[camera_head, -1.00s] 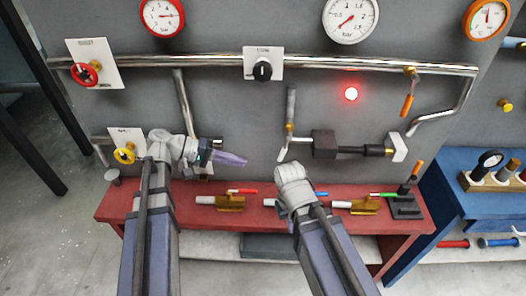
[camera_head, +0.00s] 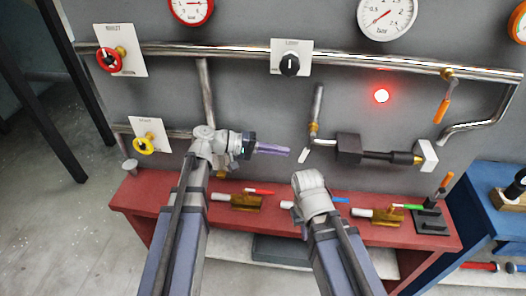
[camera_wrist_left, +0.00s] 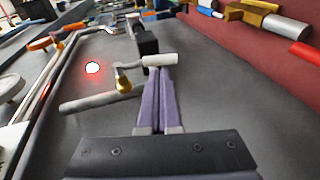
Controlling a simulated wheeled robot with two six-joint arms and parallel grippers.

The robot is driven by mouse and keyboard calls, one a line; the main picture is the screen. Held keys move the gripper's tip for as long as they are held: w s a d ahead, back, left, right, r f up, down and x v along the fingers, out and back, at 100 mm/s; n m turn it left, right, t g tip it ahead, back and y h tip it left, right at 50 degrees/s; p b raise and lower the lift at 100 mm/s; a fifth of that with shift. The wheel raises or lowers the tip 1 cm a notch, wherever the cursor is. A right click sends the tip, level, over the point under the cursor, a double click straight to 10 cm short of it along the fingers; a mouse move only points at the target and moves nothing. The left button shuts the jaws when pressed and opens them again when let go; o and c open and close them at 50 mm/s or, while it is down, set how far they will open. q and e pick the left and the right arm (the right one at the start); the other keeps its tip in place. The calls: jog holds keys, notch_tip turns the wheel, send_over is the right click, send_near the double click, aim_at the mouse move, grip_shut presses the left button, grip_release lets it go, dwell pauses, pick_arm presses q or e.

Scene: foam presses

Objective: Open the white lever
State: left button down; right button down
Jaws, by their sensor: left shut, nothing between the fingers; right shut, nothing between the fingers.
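The white lever (camera_head: 304,155) is a short handle on a brass valve at the bottom of a vertical pipe, and tilts down to the left in the head view. My left gripper (camera_head: 288,152) is shut and empty, its purple fingers pointing right, just left of the lever. In the left wrist view the closed fingers (camera_wrist_left: 159,72) end right at the white lever (camera_wrist_left: 160,60); I cannot tell whether they touch. My right gripper (camera_head: 312,184) is lower, in front of the red bench; its fingers are hidden behind its wrist.
A dark block with a rod (camera_head: 375,153) sits right of the lever. A red light (camera_head: 381,96) glows above. A black knob (camera_head: 290,64) and pipes are on the grey panel. The red bench (camera_head: 160,193) below bears several small valves.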

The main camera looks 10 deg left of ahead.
aim_at(301, 157)
pick_arm(q)
jog(key=shift+b+x, duration=0.3)
jog(key=shift+x, duration=1.55)
jog(key=shift+s+d+f+b, duration=0.1)
jog(key=shift+d+f+b, duration=0.7)
jog(key=shift+d, duration=0.2)
jog(key=shift+a+r, duration=0.1)
jog(key=shift+r, duration=0.05)
